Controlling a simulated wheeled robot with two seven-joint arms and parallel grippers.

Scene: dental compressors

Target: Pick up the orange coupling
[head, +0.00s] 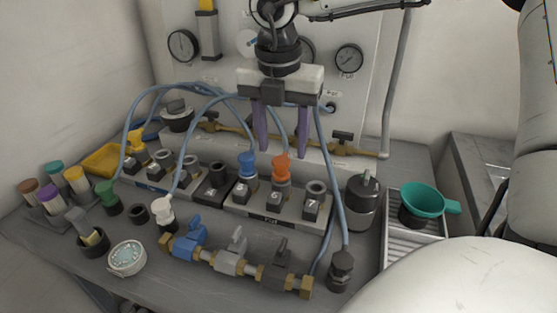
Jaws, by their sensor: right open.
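The orange coupling (282,168) stands upright in the socket block (272,220) near the middle of the head view. A blue-grey hose seems to rise from its top. My right gripper (282,150) hangs above it, pointing down, with its two purple fingers spread apart. The fingertips appear at or just above the level of the coupling's top, one on each side in the picture. I see no contact, and the exact depth gap cannot be told. My left gripper is not in view.
A blue coupling (247,164) stands close left of the orange one, and an empty socket (314,198) is to its right. Hoses loop nearby. Valves (231,257) lie in front. A dark canister (363,198) and a teal funnel (424,200) stand right. A gauge panel (348,90) rises behind.

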